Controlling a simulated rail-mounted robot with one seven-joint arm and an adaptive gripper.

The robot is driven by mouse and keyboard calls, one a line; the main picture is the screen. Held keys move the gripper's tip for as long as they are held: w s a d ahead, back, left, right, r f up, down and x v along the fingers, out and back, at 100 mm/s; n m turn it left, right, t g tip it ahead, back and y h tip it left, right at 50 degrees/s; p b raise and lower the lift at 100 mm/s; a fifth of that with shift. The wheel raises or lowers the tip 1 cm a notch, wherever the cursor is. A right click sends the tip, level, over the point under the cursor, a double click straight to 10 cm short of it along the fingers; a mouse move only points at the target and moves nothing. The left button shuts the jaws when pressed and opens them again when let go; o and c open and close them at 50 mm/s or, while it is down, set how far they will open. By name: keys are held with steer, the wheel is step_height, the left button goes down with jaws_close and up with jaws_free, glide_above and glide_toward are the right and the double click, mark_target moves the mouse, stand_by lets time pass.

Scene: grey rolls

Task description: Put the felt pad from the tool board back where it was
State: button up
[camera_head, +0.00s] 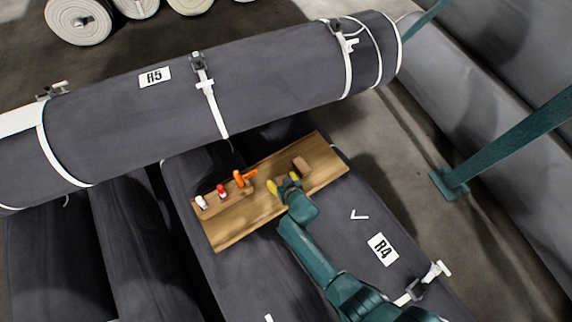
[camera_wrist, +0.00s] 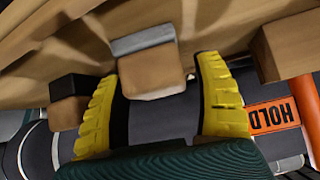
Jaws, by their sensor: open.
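The wooden tool board (camera_head: 235,222) lies tilted across the dark grey roll marked R4 in the head view. My gripper (camera_head: 283,182) is over the board's right half, its yellow fingers apart. In the wrist view a tan block with a grey strip along its top (camera_wrist: 150,68) sits between the open fingers, with a gap visible on each side. It may be the felt pad, but I cannot tell for sure. A brown block (camera_head: 302,165) stands on the board just right of my gripper.
An orange tool (camera_head: 240,178), a red-topped piece (camera_head: 221,191) and a white-topped piece (camera_head: 201,202) stand on the board's left half. The strapped roll R5 (camera_head: 120,110) crosses behind the board. An orange HOLD label (camera_wrist: 272,117) shows beside the right finger. A green post (camera_head: 510,140) stands at right.

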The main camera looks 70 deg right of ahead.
steer(key=p+v, duration=0.5)
steer(key=v, duration=0.6)
steer(key=shift+s+a+p, duration=0.1)
steer(key=shift+a+p, duration=0.05)
steer(key=shift+p, duration=0.2)
